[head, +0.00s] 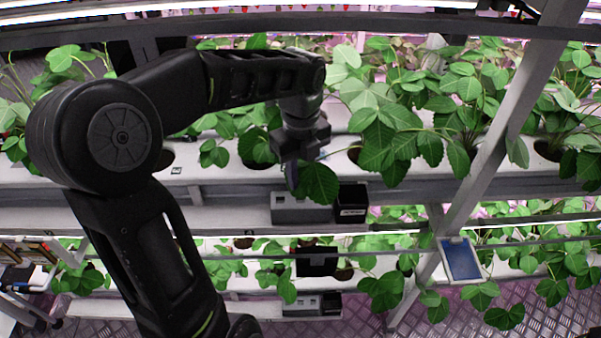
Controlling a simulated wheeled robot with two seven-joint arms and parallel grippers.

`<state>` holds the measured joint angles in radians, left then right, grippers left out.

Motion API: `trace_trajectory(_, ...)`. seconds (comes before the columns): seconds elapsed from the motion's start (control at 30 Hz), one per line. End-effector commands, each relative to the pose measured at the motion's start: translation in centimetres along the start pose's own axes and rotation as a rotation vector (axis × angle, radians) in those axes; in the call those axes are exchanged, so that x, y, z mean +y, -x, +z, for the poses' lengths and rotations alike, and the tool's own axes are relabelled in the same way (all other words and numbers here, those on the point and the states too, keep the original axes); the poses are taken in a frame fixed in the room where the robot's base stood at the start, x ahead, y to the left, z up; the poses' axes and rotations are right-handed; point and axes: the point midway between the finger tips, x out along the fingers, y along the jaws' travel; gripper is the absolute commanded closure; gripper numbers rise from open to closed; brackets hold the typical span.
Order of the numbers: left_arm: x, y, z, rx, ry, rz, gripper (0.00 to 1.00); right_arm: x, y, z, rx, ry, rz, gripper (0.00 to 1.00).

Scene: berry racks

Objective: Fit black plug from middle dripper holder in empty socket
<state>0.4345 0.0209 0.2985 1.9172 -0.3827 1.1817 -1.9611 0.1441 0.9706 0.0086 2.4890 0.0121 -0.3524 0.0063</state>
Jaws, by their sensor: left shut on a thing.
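My left gripper (292,176) reaches over the upper rack and points down, just above the grey box on the rack's front. It is shut on a small dark thing, likely the black plug, which is mostly hidden by the fingers and a leaf. The grey dripper holder box (298,212) hangs on the front edge, with an open black box (351,200) at its right. A dark empty socket (166,158) shows in the white gutter left of the gripper. Another dark opening (354,154) lies to the right, partly behind leaves. My right gripper is out of view.
Strawberry plants (405,110) crowd the white gutter (215,183) around the gripper. A slanted metal post (480,165) stands at the right with a blue panel (461,259). A lower rack holds more plants and another grey box (301,306).

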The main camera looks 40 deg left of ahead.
Motion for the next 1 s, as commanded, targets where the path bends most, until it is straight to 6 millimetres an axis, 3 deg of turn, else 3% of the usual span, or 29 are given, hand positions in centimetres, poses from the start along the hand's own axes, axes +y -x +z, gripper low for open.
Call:
trace_trajectory(0.4, 0.0, -3.5, 0.0, 0.0, 0.0, 0.0, 1.0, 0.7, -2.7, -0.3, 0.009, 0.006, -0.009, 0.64)
trace_trajectory(0.93, 0.0, -4.1, 0.0, 0.0, 0.0, 0.0, 1.0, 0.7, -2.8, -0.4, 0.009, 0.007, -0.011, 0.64)
trace_trajectory(0.97, 0.0, -4.1, 0.0, 0.0, 0.0, 0.0, 0.75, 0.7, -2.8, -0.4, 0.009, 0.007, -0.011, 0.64)
trace_trajectory(1.0, 0.0, -4.1, 0.0, 0.0, 0.0, 0.0, 0.72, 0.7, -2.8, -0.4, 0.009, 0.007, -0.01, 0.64)
